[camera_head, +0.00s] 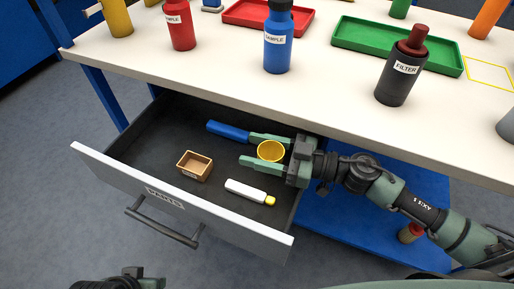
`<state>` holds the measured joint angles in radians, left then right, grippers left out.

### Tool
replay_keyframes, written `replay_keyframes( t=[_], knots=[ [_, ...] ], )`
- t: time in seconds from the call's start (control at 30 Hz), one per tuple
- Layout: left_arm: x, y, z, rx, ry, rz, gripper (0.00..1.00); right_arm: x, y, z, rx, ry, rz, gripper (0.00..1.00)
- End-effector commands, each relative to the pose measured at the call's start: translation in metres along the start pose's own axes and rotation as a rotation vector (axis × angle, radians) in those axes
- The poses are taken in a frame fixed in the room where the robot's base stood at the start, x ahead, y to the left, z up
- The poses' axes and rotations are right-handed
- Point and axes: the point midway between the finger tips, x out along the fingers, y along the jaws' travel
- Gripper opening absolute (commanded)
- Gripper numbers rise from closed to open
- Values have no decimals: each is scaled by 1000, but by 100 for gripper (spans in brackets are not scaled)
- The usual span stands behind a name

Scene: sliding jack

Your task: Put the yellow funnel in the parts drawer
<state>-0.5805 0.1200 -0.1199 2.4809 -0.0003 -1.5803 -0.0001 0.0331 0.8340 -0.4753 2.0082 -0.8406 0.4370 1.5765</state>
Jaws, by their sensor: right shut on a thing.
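The yellow funnel (271,151) shows as a round yellow rim between the fingers of my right gripper (257,151). The gripper comes in from the right and is shut on the funnel. The parts drawer (110,170) is pulled out below the table, with a white front, a dark handle and a label. The funnel is over the drawer's right part in the picture; I cannot tell whether it touches the drawer floor. My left gripper (137,275) shows only in part at the bottom edge, and its jaws cannot be made out.
The drawer holds a small brown box (195,166), a white tube with a yellow cap (249,192) and a blue-handled thing (228,131) close to the upper finger. The table (330,110) above bears bottles, trays and a dark filter container (398,80). The drawer's left part is free.

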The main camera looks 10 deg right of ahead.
Motion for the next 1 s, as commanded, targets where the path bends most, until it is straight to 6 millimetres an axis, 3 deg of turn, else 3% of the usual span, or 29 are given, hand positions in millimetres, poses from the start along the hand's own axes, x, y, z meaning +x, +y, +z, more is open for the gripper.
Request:
replay_keyframes(
  t=[0.27,0.3,0.37,0.67,0.83,1.0],
  knots=[
    [1,0,0,0,0,0,36,-1,-2,14,9,-11,-1,13],
    [1,0,0,0,0,0,36,-1,-2,15,10,-12,-1,58],
    [2,0,0,0,0,0,36,-1,-2,16,11,-13,-1,74],
    [2,0,1,0,0,0,36,-1,-2,17,10,-15,0,74],
    [1,0,0,0,0,0,36,-1,-2,5,6,-15,0,74],
    [2,0,0,0,0,0,36,-36,-2,4,12,-17,1,74]
  ],
)
